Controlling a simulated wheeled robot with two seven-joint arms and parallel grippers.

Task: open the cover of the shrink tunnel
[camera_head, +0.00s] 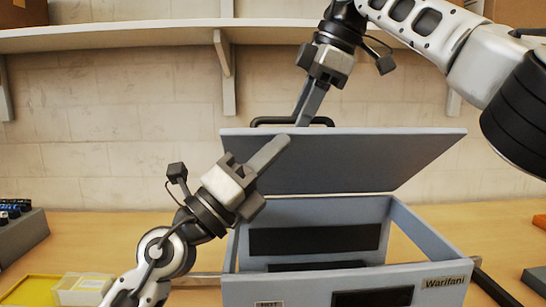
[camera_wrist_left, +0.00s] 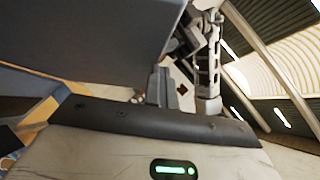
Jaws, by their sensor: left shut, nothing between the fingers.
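The grey shrink tunnel (camera_head: 300,285), labelled Warifani, stands on the table with its inside showing. Its flat cover (camera_head: 400,160) is raised and tilted above the box, underside towards the head camera. A black handle (camera_head: 268,121) shows at the cover's upper edge. My left gripper (camera_head: 286,140) is shut and empty, its fingertips overlapping the cover's underside in the head view; contact is unclear. The cover (camera_wrist_left: 80,30) fills the upper left of the left wrist view. My right gripper (camera_head: 301,122) points down at the handle; its fingertips are partly hidden, so its grip is unclear.
A yellow tray (camera_head: 30,290) and a pale box (camera_head: 85,288) sit at the front left, with a grey rack (camera_head: 25,235) behind them. A black item (camera_head: 536,280) lies at the right. A wall shelf (camera_head: 130,37) runs above.

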